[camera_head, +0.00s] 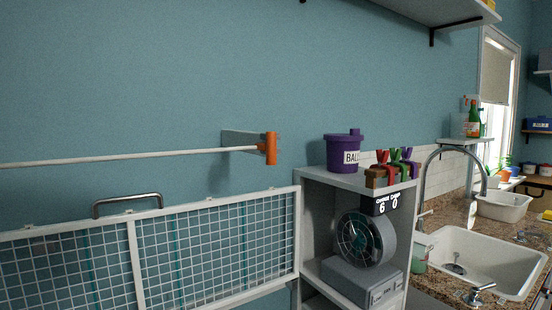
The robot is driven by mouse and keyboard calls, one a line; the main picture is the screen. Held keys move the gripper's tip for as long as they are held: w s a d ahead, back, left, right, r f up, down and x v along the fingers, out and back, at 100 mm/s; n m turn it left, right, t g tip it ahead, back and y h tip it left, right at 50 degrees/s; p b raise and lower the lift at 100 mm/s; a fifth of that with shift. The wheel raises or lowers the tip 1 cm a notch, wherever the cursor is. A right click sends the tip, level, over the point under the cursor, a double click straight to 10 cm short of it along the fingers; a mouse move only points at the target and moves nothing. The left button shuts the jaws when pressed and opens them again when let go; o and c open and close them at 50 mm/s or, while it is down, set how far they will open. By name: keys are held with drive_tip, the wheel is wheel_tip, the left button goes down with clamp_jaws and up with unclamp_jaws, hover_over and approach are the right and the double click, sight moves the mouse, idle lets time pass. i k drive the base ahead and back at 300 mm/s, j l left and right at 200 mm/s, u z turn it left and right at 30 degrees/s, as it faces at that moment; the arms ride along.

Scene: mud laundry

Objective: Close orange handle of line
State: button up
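The orange handle (270,148) sits at the right end of a white line (120,158), beside a grey wall bracket (240,139). It stands roughly upright, to the left of the white shelf unit. The line runs left across the blue wall and out of the picture. I cannot tell from this view how the handle is hinged or how far open it is. My gripper is not in view.
Below the line is a white wire-mesh rack (190,248) with a grey bar handle (127,203). The shelf unit (300,240) holds a purple tub (343,150), colored clips (392,162) and a round fan (365,238). A sink (490,260) is at right.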

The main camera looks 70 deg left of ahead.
sight(270, 147)
drive_tip(key=u, duration=2.55)
drive_tip(key=i+l+z, duration=0.1)
drive_tip(key=l, duration=0.25)
drive_tip(key=i+l+z, duration=0.15)
drive_tip(key=i+l, duration=0.05)
drive_tip(key=l, duration=0.15)
